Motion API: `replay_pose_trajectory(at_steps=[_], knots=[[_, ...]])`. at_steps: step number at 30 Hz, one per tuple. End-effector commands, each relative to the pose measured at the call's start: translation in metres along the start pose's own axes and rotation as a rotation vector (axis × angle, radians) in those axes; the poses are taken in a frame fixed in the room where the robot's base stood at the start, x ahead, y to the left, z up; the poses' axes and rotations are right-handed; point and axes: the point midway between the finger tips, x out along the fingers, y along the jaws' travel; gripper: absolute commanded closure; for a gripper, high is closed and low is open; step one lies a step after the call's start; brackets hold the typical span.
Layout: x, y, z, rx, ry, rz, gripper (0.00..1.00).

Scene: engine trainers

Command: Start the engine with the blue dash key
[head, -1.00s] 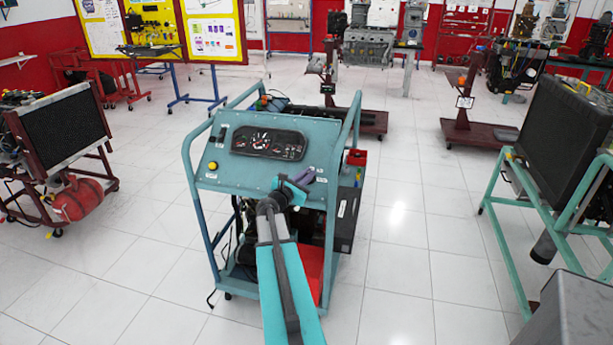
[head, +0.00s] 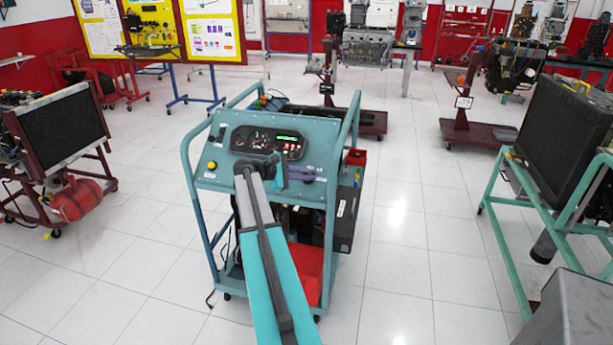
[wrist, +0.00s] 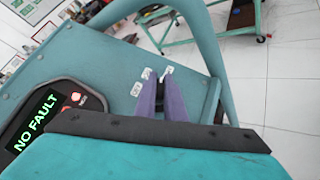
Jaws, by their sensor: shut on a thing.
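The engine trainer's teal panel (head: 215,165) carries a dash cluster (head: 267,142), which is lit with a green display. In the wrist view the dash display (wrist: 38,120) reads "NO FAULT", with a red light beside it. My gripper (head: 308,175) is at the right part of the panel; its purple fingers also show in the wrist view (wrist: 160,85), tips at the panel between two small white labels. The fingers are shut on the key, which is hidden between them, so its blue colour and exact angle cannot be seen.
A yellow button (head: 212,165) sits on the panel's left side. Teal frame rails (head: 350,130) rise beside the panel, the right one close to my gripper. A radiator stand (head: 60,130) is at left, another (head: 565,135) at right.

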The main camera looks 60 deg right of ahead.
Motion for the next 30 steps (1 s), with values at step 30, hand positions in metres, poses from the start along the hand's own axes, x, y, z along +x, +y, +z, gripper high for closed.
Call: replay_pose_trajectory(at_steps=[30], knots=[[0.002, -0.0026, 0.0013, 0.082, -0.004, -0.095, 0.72]])
